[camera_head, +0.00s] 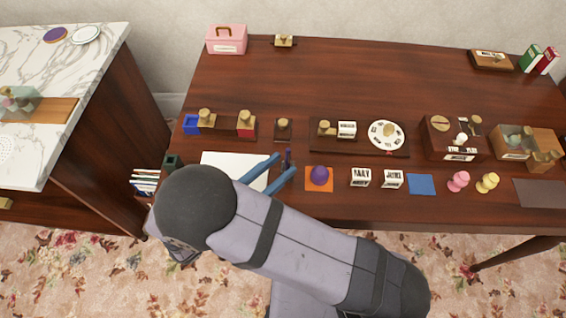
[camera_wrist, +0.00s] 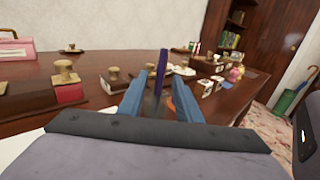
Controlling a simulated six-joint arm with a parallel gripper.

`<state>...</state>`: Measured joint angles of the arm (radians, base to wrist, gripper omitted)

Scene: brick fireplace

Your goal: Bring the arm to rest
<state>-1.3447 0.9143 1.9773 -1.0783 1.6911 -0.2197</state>
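My gripper (camera_head: 285,164) reaches out low over the front left part of the brown table (camera_head: 270,80). Its two blue fingers are apart, with a clear gap between them in the wrist view (camera_wrist: 159,92). In the wrist view the stick (camera_wrist: 160,72) shows in the gap, touching neither finger as far as I can see. I cannot tell whether it is between the fingertips or just beyond them. My arm covers the table's front left edge.
White paper (camera_head: 222,160) lies under the fingers. A purple dome on an orange square (camera_head: 311,186) is close on the right. Blocks with knobs (camera_head: 244,124) stand behind. A pink box (camera_head: 227,40) is at the back left; a marble counter (camera_head: 90,65) stands left.

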